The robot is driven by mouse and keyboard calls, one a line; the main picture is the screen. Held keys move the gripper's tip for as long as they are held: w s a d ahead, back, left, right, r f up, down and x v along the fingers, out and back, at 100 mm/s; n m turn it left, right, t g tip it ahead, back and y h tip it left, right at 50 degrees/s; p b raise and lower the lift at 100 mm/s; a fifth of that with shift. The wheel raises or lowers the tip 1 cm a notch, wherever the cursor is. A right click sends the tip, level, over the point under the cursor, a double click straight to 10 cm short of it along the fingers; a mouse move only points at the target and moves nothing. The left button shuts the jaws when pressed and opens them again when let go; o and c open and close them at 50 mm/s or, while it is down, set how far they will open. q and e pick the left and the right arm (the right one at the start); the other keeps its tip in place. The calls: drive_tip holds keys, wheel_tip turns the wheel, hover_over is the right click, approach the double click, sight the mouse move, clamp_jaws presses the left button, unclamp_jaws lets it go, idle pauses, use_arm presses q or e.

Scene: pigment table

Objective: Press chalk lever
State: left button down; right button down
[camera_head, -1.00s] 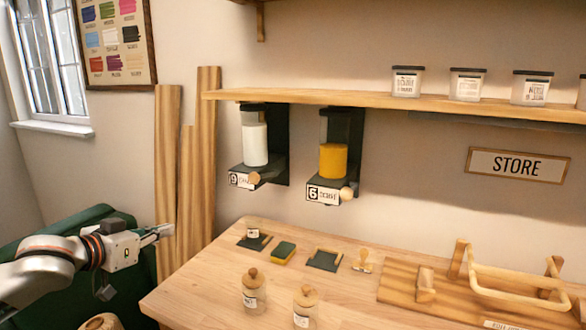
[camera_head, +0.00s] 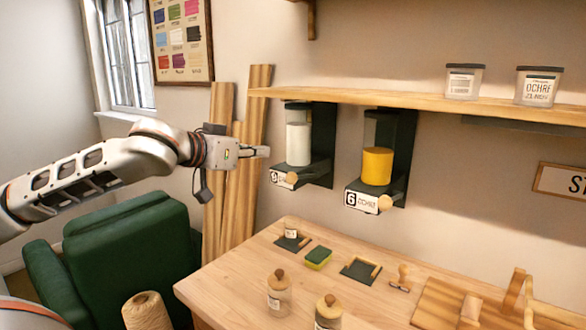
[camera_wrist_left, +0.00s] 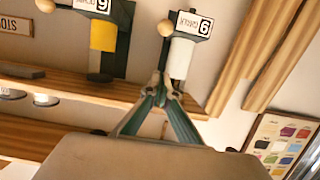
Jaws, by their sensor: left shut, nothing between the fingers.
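The chalk dispenser (camera_head: 299,145) hangs under the shelf, holding white powder, with a label marked 9 on its front. Its lever ends in a round wooden knob (camera_head: 291,178). My left gripper (camera_head: 264,151) is shut and empty, left of the dispenser and a little higher than the knob in the head view. In the left wrist view, which is upside down, the shut fingertips (camera_wrist_left: 163,78) point towards the white container (camera_wrist_left: 180,58), and the knob (camera_wrist_left: 165,28) lies beyond them. The fingers look apart from the knob. My right gripper is not in view.
The ochre dispenser (camera_head: 377,165) with its own knob (camera_head: 385,203) hangs to the right. The shelf (camera_head: 420,103) runs above. Wooden planks (camera_head: 257,170) lean behind my gripper. Below is the table (camera_head: 235,275) with jars, a sponge (camera_head: 318,257) and trays. A green armchair (camera_head: 125,250) stands left.

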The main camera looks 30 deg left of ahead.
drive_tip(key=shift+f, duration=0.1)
